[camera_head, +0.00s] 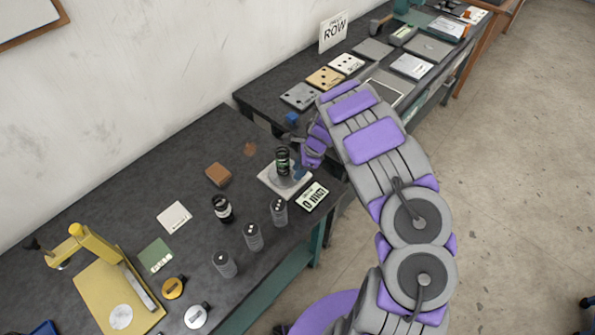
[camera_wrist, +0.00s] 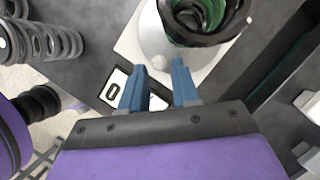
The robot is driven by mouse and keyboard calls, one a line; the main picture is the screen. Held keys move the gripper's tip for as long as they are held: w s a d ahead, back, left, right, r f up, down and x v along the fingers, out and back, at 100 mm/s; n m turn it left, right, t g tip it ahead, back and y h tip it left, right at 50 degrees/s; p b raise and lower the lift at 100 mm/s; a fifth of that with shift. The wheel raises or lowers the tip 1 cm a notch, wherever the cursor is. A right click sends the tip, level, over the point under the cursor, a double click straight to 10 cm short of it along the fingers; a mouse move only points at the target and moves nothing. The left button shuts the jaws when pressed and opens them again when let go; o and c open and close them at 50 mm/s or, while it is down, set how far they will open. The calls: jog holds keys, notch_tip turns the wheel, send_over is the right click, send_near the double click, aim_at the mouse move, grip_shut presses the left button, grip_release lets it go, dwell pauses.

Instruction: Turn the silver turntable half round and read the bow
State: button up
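The silver turntable (camera_wrist: 150,42) is a round dish on a white square base (camera_head: 268,182) on the bench. A dark coil spring with green inside (camera_head: 283,161) stands on it; in the wrist view the spring (camera_wrist: 200,16) is cut off by the top edge. A small pale knob (camera_wrist: 157,62) shows on the turntable's near rim. My gripper (camera_wrist: 158,84) has two blue fingers apart with nothing held between them. Its tips are close to the knob; I cannot tell whether they touch. A display (camera_head: 312,196) with a 0 and dark marks sits beside the base, partly hidden by a finger in the wrist view.
Several springs stand nearby: a dark one (camera_head: 222,208) and silver ones (camera_head: 253,237). A brown block (camera_head: 218,174) and white card (camera_head: 174,217) lie left. A yellow press (camera_head: 100,265) stands front left.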

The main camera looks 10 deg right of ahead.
jog(key=shift+a+f, duration=0.15)
jog(key=shift+f, duration=0.35)
jog(key=shift+a, duration=0.1)
jog(key=shift+a, duration=0.1)
jog(key=shift+c, duration=0.4)
grip_shut()
